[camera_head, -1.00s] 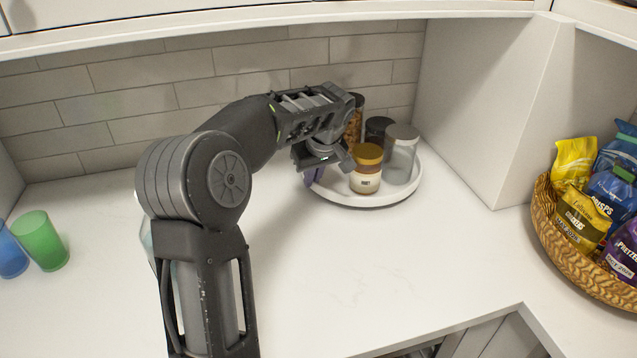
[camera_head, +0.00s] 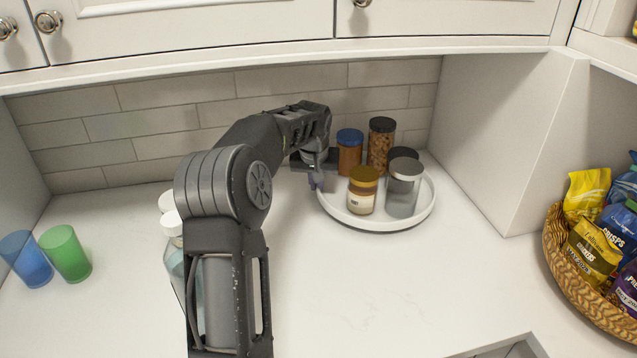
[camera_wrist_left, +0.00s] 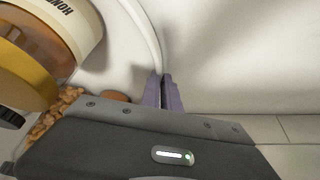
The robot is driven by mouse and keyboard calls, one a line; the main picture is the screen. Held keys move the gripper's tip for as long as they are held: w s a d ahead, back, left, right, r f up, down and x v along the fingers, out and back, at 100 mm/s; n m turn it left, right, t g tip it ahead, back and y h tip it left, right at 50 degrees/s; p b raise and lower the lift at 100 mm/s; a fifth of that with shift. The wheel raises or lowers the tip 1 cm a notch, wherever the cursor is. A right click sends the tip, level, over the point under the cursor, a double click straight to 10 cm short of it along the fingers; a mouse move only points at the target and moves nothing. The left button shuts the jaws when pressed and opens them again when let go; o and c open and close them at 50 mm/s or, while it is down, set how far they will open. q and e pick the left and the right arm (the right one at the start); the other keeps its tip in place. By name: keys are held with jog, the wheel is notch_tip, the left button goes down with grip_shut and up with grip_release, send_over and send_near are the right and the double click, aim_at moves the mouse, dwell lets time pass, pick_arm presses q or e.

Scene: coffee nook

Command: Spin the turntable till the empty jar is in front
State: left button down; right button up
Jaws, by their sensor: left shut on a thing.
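The white round turntable (camera_head: 372,224) stands at the back right of the counter; its rim also shows in the left wrist view (camera_wrist_left: 143,27). A clear jar with a grey lid (camera_head: 404,192), which looks empty, stands at its front right. A honey jar with a gold lid (camera_head: 361,195) is at front left. A blue-lidded jar (camera_head: 349,158), a jar of nuts (camera_head: 381,143) and a mostly hidden black-lidded jar (camera_head: 405,153) are behind. My left gripper (camera_head: 316,182) is shut on the turntable's left rim; its purple fingertips (camera_wrist_left: 163,92) show in the wrist view. My right gripper is out of view.
Blue (camera_head: 27,258) and green (camera_head: 66,253) cups stand at far left. White-lidded bottles (camera_head: 172,228) are partly behind my left arm. A snack basket (camera_head: 573,268) is at right. A wall panel (camera_head: 488,150) stands right of the turntable. The front middle counter is clear.

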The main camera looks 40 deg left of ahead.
pick_arm(q)
jog(key=shift+w+a+f+m+h+p, duration=0.1)
jog(key=shift+w+a+m+h+p, duration=0.2)
jog(key=shift+w+a+m+p, duration=0.25)
jog(key=c, duration=1.6)
grip_release()
jog(key=b+v, duration=0.1)
jog(key=v, duration=0.7)
jog(key=shift+s+f, duration=0.1)
jog(key=shift+f, duration=0.05)
